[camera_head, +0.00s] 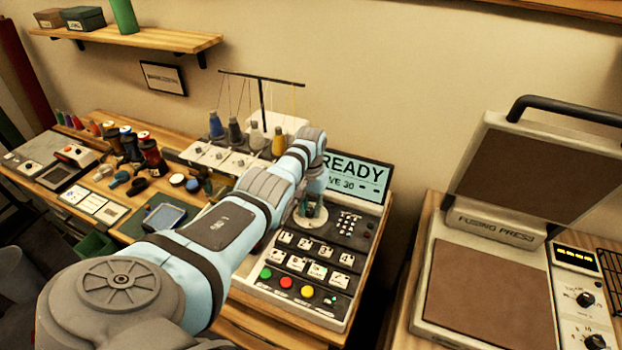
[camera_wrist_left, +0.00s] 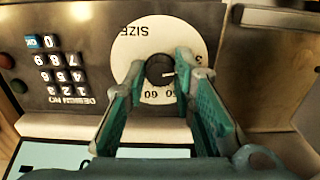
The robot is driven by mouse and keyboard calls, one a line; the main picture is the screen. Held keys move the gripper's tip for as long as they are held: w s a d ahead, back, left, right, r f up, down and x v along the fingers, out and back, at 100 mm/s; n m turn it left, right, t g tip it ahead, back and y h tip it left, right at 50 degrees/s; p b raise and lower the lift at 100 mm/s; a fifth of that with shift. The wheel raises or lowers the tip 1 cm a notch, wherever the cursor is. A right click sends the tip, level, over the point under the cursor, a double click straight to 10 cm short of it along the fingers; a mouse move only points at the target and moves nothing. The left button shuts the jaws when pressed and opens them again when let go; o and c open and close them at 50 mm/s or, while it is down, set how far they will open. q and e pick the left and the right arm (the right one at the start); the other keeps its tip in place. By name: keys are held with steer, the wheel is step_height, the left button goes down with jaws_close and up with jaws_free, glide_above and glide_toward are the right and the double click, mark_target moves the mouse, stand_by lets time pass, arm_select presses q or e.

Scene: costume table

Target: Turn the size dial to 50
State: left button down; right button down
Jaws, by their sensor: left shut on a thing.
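The size dial (camera_head: 316,228) is a pale disc on the embroidery machine's control panel, partly covered by my left gripper (camera_head: 311,207). In the left wrist view the dial (camera_wrist_left: 143,35) is upside down, with SIZE and numerals along its rim. The fingers of my left gripper (camera_wrist_left: 160,69) stand on both sides of the dark centre knob (camera_wrist_left: 158,72) and are shut on it. A small white mark on the knob points to the right in that view. The exact number it marks is hard to tell. My right gripper is not in view.
The machine's screen (camera_head: 362,176) reads READY, with a partly hidden line ending in 30. A keypad (camera_head: 349,222) and several coloured buttons (camera_head: 307,291) lie close to the dial. A fusing press (camera_head: 490,285) stands at right; thread spools (camera_head: 150,155) stand at left.

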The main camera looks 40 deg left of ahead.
mark_target(311, 209)
arm_select(q)
steer(key=m, duration=0.5)
steer(key=shift+m, duration=0.3)
stand_by(0.4)
steer(key=c, duration=1.3)
jaws_free()
step_height(311, 209, up, 12)
steer(key=shift+w, duration=0.1)
